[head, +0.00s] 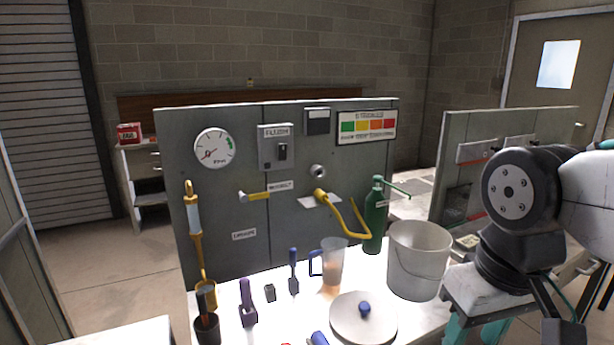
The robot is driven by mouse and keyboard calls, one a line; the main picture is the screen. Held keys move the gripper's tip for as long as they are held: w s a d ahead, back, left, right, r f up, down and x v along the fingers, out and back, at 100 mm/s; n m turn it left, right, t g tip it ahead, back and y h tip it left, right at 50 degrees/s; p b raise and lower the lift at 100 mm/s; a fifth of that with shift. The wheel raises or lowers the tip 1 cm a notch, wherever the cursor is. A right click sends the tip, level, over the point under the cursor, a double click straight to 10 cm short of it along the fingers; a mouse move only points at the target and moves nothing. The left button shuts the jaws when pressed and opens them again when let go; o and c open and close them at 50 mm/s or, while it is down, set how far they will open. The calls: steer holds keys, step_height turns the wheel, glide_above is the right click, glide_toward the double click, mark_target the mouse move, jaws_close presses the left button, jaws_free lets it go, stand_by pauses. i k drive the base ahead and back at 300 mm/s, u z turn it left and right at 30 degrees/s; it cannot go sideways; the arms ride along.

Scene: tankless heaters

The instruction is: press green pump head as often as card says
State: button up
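A green bottle (374,228) stands upright at the back of the white worktop, close to the grey panel. Its green pump head (377,182) has a thin spout pointing right and slightly down. A sign with green, yellow, orange and red blocks (367,127) is on the panel above the bottle; its lettering is too small to read. A small flat card-like piece (467,242) lies right of the bucket; I cannot read it. My arm shows at the right, well apart from the bottle. My gripper is not in view.
A grey bucket (418,262) stands just right of and in front of the bottle. A clear jug (332,268) and a round lid (362,318) are left of it. A yellow bent pipe (352,232) sticks out beside the bottle. Several small tools crowd the left worktop.

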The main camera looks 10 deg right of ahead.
mark_target(377, 179)
steer(key=k, duration=0.65)
steer(key=z, duration=0.75)
steer(key=i, duration=1.25)
steer(key=u, duration=0.65)
